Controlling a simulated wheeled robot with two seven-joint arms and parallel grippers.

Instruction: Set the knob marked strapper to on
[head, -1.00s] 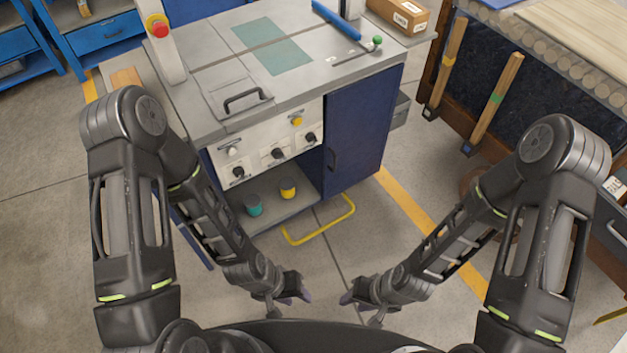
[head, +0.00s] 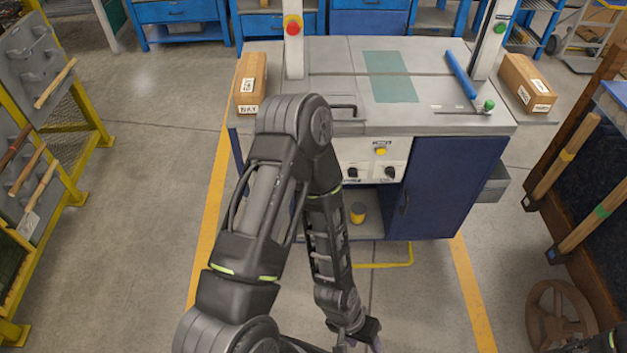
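The control panel (head: 368,162) is on the front of the grey-topped machine bench, under the top's front edge. Two black knobs show on it, a middle one (head: 352,172) and a right one (head: 390,172), with a yellow button (head: 381,151) above them. Their labels are too small to read, so I cannot tell which is marked strapper or how each is set. My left arm hides the panel's left part. My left gripper (head: 364,338) is low at the bottom edge, in front of and well apart from the panel; its fingers are unclear.
A yellow cup (head: 357,212) stands on the open shelf under the panel. A yellow floor bar (head: 395,262) sticks out before the bench. A blue door (head: 450,190) is right of the shelf. Cardboard boxes (head: 251,80) (head: 527,82) flank the bench. Open floor lies in front.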

